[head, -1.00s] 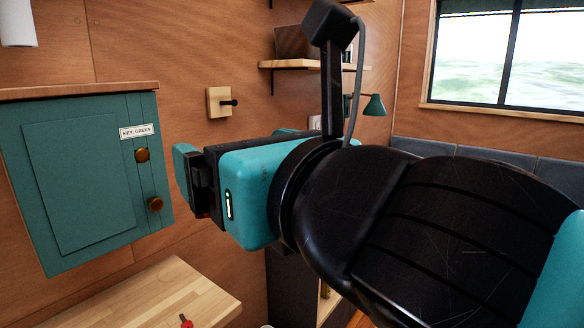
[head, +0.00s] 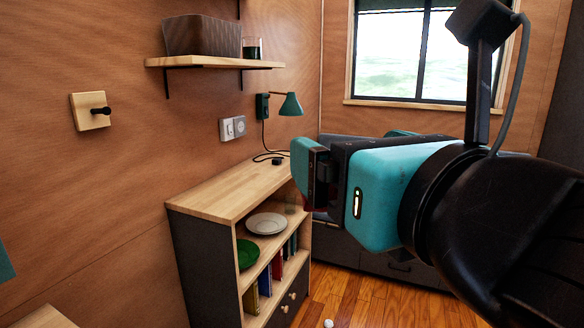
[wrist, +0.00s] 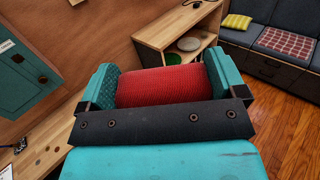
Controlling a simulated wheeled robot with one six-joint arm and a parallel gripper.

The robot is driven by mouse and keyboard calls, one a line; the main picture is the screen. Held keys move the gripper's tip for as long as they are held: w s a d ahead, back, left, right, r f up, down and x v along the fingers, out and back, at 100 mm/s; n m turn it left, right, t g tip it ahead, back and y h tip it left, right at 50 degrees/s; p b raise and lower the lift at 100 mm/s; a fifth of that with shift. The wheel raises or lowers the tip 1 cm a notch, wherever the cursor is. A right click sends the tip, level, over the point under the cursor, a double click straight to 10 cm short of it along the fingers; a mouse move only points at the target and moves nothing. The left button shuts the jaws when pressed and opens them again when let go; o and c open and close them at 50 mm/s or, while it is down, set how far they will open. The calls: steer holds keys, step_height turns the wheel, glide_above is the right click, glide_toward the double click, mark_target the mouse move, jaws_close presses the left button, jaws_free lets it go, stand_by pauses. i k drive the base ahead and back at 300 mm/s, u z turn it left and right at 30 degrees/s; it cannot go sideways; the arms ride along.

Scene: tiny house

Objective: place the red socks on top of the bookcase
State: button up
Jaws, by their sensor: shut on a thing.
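The red socks (wrist: 164,87) are a rolled red knit bundle between the two teal fingers in the wrist view. My gripper (wrist: 160,85) is shut on them and holds them in the air. The bookcase (head: 222,192) has a pale wooden top and dark sides. Its top also shows in the wrist view (wrist: 172,26), beyond the socks. The top is mostly bare, with a dark plug and cord at its far end.
A wall shelf (head: 214,62) holds a basket (head: 200,36) and a glass. A small white object (head: 328,323) lies on the floor.

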mark_target(265, 172)
steer(key=z, duration=0.8)
steer(key=i, duration=1.45)
steer(key=z, duration=0.25)
steer(key=i, duration=1.25)
steer(key=u, duration=1.35)
steer(key=i, duration=0.85)
steer(key=u, duration=0.75)
